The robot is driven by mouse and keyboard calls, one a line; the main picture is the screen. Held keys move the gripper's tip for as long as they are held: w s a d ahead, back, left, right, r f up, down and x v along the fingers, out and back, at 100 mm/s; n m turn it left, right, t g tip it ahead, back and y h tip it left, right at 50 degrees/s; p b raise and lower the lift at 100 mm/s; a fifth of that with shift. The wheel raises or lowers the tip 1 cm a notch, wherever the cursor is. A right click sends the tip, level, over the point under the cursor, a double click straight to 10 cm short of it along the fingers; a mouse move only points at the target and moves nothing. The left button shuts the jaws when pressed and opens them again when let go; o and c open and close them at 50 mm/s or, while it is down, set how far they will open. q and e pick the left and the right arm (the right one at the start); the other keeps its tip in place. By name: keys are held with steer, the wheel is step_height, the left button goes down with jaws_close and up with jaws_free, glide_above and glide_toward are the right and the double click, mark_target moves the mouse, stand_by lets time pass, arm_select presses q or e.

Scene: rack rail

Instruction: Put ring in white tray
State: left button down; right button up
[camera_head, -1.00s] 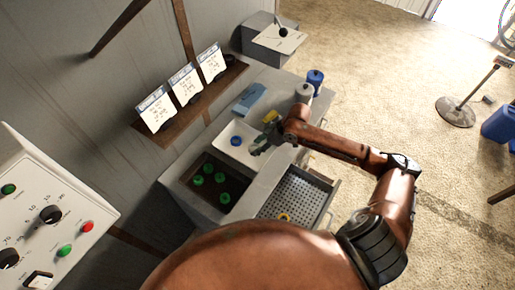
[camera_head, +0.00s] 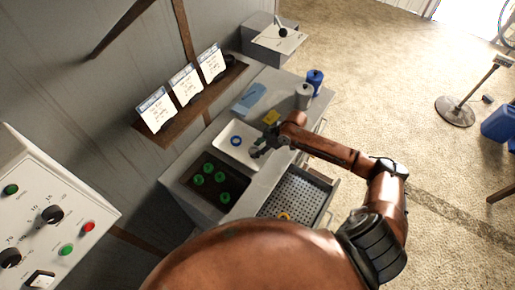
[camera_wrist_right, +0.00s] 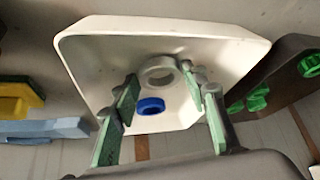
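The white tray (camera_head: 226,151) lies on the bench, and its inside also fills the middle of the right wrist view (camera_wrist_right: 100,50). A blue ring (camera_head: 236,141) lies in the tray; it also shows between my fingers in the wrist view (camera_wrist_right: 150,106). A pale grey ring (camera_wrist_right: 158,72) shows against the tray in the wrist view, close to one finger; I cannot make it out in the head view. My right gripper (camera_head: 257,151) is at the tray's right edge, its green fingers spread apart (camera_wrist_right: 168,92) with nothing between them. My left gripper is not in view.
A dark tray (camera_head: 236,184) with several green rings adjoins the white tray. A perforated metal drawer (camera_head: 296,194) holds a yellow ring (camera_head: 285,215).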

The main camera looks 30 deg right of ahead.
steer(key=o, duration=0.3)
steer(key=shift+r, duration=0.1)
steer(key=v, duration=1.2)
